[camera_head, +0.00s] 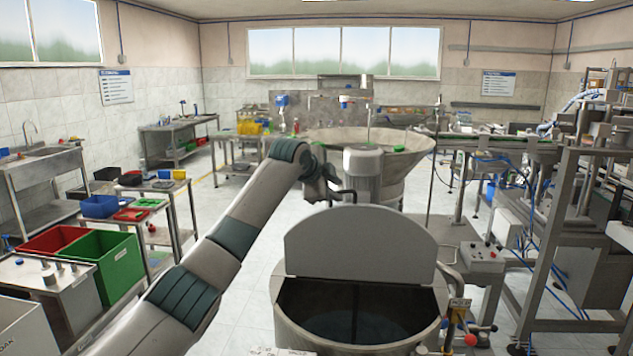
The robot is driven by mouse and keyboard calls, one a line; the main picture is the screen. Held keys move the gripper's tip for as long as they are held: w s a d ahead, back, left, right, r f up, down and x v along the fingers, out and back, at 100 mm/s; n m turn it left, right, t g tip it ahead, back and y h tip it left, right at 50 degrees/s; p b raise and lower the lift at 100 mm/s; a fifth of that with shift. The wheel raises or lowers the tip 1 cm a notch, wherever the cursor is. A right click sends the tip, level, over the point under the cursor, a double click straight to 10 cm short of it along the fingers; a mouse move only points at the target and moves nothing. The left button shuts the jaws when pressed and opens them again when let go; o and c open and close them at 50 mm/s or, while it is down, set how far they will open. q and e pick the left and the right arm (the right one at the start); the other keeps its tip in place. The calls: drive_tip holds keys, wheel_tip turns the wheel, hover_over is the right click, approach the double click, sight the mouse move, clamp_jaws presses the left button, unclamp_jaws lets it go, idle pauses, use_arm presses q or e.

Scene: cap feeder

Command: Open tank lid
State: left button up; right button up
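The tank (295,325) is a round grey metal vessel at the bottom centre. Its lid (360,245) is a flat grey plate that stands upright across the middle of the tank. The front half of the tank is open and its dark inside shows. My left arm comes in from the lower left, and my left gripper (342,194) is just above and behind the lid's upper left edge. The gripper is small and dark here; I cannot tell whether it touches the lid or how its fingers stand. My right gripper is not in view.
A grey motor (362,172) and a wide beige bowl (405,150) stand behind the lid. A control box (482,257) and a metal machine frame (560,240) are close on the right. Red (50,242) and green (120,262) bins stand at the left.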

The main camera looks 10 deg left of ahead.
use_arm(q)
drive_tip(key=b+v, duration=0.4)
drive_tip(key=v, duration=0.7)
drive_tip(key=shift+r, duration=0.15)
drive_tip(key=shift+s, duration=0.1)
